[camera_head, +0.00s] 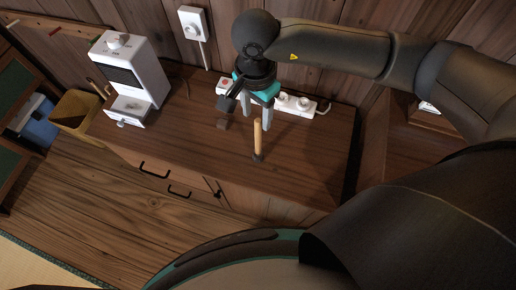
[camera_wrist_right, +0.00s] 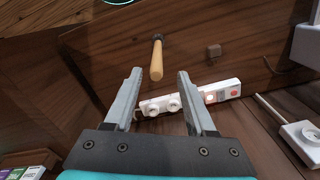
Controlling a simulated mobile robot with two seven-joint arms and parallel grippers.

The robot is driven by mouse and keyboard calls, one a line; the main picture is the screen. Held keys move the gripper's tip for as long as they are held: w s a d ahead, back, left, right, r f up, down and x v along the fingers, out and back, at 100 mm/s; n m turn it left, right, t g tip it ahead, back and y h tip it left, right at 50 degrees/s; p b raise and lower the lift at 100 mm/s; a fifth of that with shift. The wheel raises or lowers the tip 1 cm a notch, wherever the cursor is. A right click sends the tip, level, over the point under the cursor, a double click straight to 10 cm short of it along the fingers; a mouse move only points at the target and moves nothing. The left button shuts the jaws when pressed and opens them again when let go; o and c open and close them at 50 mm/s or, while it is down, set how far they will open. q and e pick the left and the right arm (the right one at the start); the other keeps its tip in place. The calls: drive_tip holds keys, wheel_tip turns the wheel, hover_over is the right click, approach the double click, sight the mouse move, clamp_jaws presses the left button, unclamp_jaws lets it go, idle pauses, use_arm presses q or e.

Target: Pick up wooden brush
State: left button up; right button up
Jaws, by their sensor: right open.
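The wooden brush (camera_head: 257,140) stands about upright on the brown cabinet top (camera_head: 195,135), with its pale wooden handle up and its dark end down. My right gripper (camera_head: 257,119) is open, with its fingers pointing down close to the upper handle. In the right wrist view the brush (camera_wrist_right: 157,62) shows between and just beyond the fingertips of the gripper (camera_wrist_right: 159,74). The fingers show no clear contact with it. My left gripper is not in view.
A white power strip (camera_head: 296,104) lies behind the brush by the wall. A small brown block (camera_head: 222,124) sits to its left. A white machine (camera_head: 148,72) stands at the cabinet's left end. A yellowish bin (camera_head: 75,108) is beyond it. The cabinet top right of the brush is clear.

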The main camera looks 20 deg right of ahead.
sight(258, 133)
wheel_tip(258, 133, down, 3)
drive_tip(key=shift+r, duration=0.15)
drive_tip(key=f, duration=0.5)
drive_tip(key=shift+s+f, duration=0.1)
drive_tip(key=shift+s, duration=0.15)
clamp_jaws()
